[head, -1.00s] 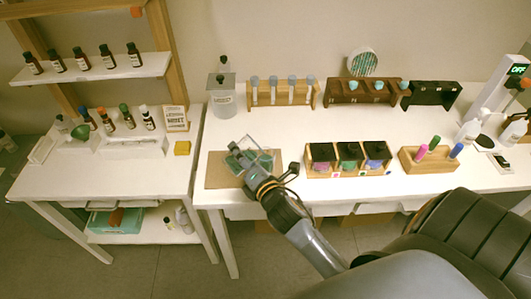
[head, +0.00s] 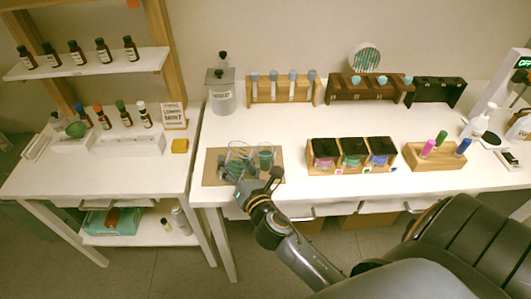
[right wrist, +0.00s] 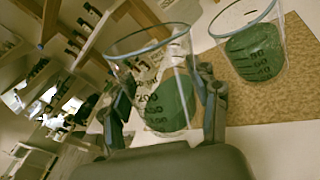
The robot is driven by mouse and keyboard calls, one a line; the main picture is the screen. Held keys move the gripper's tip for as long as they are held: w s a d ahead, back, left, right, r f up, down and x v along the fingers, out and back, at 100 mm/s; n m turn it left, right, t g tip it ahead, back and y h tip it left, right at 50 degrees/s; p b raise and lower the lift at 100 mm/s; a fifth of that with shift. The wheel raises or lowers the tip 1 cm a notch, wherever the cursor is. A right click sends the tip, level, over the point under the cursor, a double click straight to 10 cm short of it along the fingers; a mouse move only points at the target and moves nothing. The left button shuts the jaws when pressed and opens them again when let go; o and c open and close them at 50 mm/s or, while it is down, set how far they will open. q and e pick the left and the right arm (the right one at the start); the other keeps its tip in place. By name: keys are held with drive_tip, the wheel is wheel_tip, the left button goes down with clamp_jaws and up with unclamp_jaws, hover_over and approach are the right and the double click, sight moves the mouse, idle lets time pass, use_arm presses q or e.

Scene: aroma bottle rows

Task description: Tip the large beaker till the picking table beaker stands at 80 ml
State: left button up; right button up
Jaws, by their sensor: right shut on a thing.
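My right gripper (head: 230,174) is shut on the large beaker (head: 238,153), a clear glass with green liquid, at the left part of the brown mat. In the right wrist view the fingers (right wrist: 164,95) clasp the held beaker (right wrist: 168,100) from both sides. It looks close to upright in the head view, but its exact tilt is hard to tell. The picking table beaker (head: 265,157) stands just right of it, apart, with green liquid; it also shows in the right wrist view (right wrist: 254,50). Its level against the marks cannot be read. My left gripper is out of view.
The brown mat (head: 212,176) lies under the beakers. A wooden box of dark-lidded jars (head: 350,155) stands to the right. A labelled clear container (head: 221,95) and tube racks (head: 283,92) stand behind. A yellow block (head: 180,146) lies on the left table.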

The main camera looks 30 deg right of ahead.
drive_tip(key=shift+a+f+n+b, duration=0.3)
drive_tip(key=shift+a+n, duration=0.25)
drive_tip(key=shift+n, duration=0.35)
drive_tip(key=n, duration=0.1)
drive_tip(key=a+n, duration=0.1)
drive_tip(key=n, duration=0.1)
drive_tip(key=shift+a+t, duration=0.3)
drive_tip(key=a+r+p, duration=0.4)
drive_tip(key=a+r, duration=0.1)
drive_tip(key=shift+d, duration=0.1)
